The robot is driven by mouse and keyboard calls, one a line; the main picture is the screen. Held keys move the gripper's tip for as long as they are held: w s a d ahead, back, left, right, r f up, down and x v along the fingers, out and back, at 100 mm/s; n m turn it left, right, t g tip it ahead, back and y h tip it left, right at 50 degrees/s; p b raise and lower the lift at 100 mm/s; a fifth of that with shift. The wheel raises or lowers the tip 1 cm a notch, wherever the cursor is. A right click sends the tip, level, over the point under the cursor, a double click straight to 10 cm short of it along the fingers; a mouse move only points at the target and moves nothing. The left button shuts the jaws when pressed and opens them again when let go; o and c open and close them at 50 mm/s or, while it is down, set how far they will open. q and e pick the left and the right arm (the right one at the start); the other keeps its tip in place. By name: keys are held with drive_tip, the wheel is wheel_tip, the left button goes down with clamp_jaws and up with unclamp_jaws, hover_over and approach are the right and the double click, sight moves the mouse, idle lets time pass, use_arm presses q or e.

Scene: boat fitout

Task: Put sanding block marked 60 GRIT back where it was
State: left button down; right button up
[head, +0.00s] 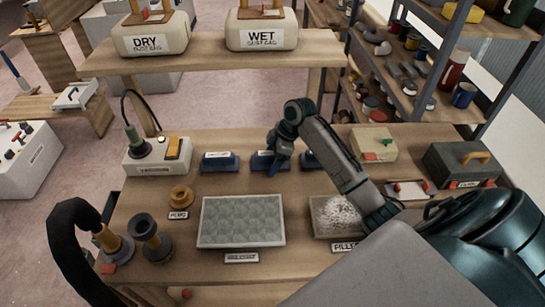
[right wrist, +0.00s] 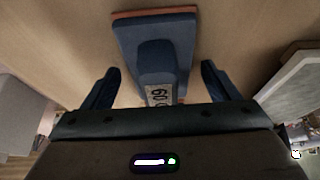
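A blue sanding block with a reddish-brown base edge shows in the right wrist view (right wrist: 153,35). Its label reads 60, with the rest cut off by my gripper. My right gripper (right wrist: 158,82) is open, one finger on each side of the block's near part, with gaps to both. In the head view my right gripper (head: 276,165) is down at the middle block of a row of three blue blocks on the bench, and partly hides that middle block (head: 261,161). The left block (head: 220,162) and right block (head: 309,160) stand beside it. My left gripper is not in view.
In front lie a grey textured tray (head: 241,220) and a tray of white bits (head: 322,231). A white box with a hose (head: 150,157) stands left, a beige box (head: 373,143) right. A raised shelf (head: 200,60) carries containers marked DRY and WET.

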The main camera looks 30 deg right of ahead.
drive_tip(key=shift+r, duration=0.1)
drive_tip(key=shift+d+r, duration=0.15)
drive_tip(key=shift+r, duration=0.15)
drive_tip(key=b+v, duration=0.1)
drive_tip(key=v, duration=0.6)
drive_tip(key=shift+b, duration=0.4)
drive_tip(key=shift+s, duration=0.1)
